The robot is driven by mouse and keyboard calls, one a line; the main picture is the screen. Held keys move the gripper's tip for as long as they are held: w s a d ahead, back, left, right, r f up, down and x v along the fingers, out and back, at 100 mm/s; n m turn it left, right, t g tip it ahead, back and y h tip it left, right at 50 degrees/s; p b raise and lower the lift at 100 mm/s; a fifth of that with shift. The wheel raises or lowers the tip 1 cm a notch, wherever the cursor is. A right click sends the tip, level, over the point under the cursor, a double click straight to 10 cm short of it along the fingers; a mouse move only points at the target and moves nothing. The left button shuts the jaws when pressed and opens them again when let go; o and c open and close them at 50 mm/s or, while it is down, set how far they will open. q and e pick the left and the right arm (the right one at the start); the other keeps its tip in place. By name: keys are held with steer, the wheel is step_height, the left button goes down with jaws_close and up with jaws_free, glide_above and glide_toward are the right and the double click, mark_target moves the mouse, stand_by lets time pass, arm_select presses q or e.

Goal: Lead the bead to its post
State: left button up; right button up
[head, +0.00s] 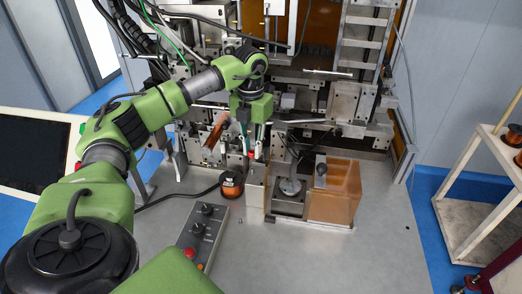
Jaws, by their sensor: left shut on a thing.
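My left gripper (252,148) points down in front of the machine. It is shut on a small red piece (251,155), which looks like the bead; the fingers partly hide it. A grey upright metal block (255,188) stands just below, at the left end of the small fixture. I cannot tell whether the bead touches it, nor which part is the post. My right gripper is not in view.
An amber clear box (335,190) stands right of the gripper. An orange-brown spool (231,184) and a control box (204,230) with knobs and a red button are on the grey table (350,262). The table's front right is clear.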

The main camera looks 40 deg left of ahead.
arm_select(q)
steer(key=shift+f+b, duration=1.7)
steer(key=shift+f, duration=0.75)
steer(key=shift+f+b, duration=0.3)
steer(key=shift+f, duration=0.05)
steer(key=shift+f+b, duration=0.45)
steer(key=shift+f, duration=0.25)
steer(key=o, duration=0.8)
steer(key=shift+c, duration=0.2)
steer(key=shift+r, duration=0.15)
step_height(320, 180, up, 12)
steer(key=shift+s+f, duration=0.1)
steer(key=shift+f, duration=0.15)
